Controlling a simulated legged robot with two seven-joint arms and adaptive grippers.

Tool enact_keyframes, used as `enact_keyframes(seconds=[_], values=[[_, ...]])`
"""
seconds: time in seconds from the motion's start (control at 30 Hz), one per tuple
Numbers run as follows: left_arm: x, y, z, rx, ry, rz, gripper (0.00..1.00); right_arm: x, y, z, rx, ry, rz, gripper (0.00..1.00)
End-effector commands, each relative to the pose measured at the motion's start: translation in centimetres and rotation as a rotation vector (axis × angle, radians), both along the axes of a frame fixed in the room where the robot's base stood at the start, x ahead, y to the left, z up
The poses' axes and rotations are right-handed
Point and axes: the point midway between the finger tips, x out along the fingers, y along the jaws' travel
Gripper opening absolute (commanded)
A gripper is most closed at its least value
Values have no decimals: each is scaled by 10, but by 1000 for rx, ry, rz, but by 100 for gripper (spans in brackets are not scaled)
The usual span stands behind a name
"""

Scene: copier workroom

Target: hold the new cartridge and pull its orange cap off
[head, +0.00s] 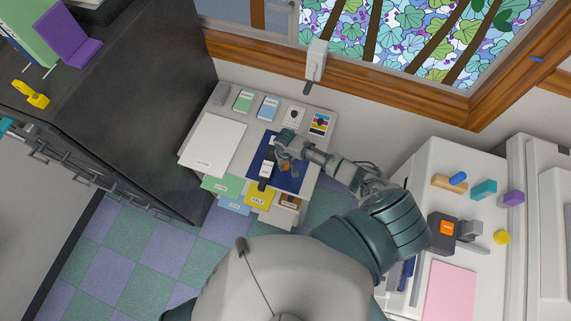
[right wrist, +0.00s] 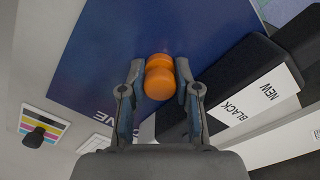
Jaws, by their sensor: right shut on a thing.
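The new cartridge (head: 266,171) is black with a white label. It lies across the left part of a dark blue mat (head: 291,181) on the small white table. In the right wrist view its label (right wrist: 262,98) reads "NEW BLACK". My right gripper (head: 283,160) is at the mat, just right of the cartridge. In the wrist view its two fingers are closed on the round orange cap (right wrist: 159,77). The cap shows beside the cartridge's body; whether the two still touch is hidden. My left gripper is not in view.
The table also bears a white paper sheet (head: 212,145), small boxes and colour cards at the back, and coloured cards along the front. A dark cabinet (head: 150,90) stands left. A white counter (head: 455,175) with several small objects stands right.

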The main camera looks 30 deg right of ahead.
Motion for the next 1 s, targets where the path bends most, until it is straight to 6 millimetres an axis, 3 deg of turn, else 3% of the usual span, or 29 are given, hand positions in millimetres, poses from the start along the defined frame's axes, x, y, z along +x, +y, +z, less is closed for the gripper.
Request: enact_keyframes(seconds=[0.17, 0.2, 0.3, 0.67, 0.77, 1.0], values=[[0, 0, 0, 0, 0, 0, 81, 0, 0, 0, 0, 0, 0, 0], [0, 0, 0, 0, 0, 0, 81, 0, 0, -1, 0, 0, 0, 34], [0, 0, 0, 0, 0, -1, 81, 0, 0, -1, 0, 0, 0, 57], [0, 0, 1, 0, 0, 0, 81, 0, 1, 4, 1, -1, 0, 57], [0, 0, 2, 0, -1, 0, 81, 1, 1, 16, 2, -2, 0, 57], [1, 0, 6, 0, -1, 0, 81, 1, 1, 70, 1, -4, 1, 57]])
